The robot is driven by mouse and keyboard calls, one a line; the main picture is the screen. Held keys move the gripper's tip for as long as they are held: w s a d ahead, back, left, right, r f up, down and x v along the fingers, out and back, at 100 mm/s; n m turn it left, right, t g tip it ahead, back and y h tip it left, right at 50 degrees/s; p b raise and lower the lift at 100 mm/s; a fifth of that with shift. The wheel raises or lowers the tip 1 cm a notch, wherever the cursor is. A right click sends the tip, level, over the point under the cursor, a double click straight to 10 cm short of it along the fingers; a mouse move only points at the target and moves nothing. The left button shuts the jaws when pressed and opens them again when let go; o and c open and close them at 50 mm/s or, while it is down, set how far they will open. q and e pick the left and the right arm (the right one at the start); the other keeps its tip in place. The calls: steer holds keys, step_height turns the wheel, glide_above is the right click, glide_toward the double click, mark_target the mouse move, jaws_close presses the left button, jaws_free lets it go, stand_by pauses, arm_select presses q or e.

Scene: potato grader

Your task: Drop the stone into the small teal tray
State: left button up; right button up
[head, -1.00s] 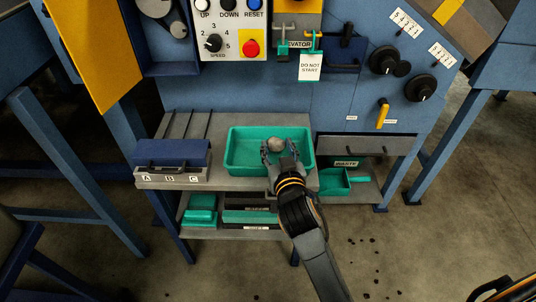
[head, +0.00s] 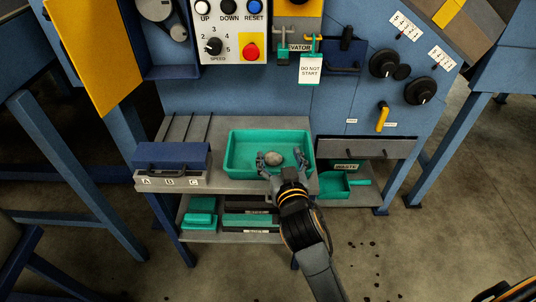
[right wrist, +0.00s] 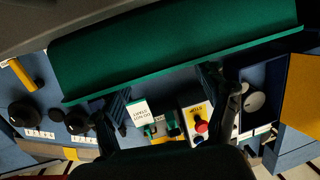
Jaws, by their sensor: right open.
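The stone (head: 273,157) is a small grey-brown lump. In the head view it shows over the floor of the teal tray (head: 236,171), between the parted fingers of my right gripper (head: 282,160). No finger clearly grips it. I cannot tell for sure whether it rests on the tray floor. The tray lies on the grey bench top. My right gripper is open, reaching over the tray's front edge. The right wrist view shows a teal tray wall (right wrist: 180,45) and dark fingers, but I cannot make out the stone there. My left gripper is not in view.
A blue box (head: 172,156) with labels A, B, C stands left of the tray. A control panel (head: 231,45) and hanging tag (head: 310,70) are behind.

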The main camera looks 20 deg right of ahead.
steer(key=s+a+r, duration=0.1)
steer(key=s, duration=0.8)
steer(key=shift+s+r, duration=0.3)
steer(key=shift+s, duration=0.05)
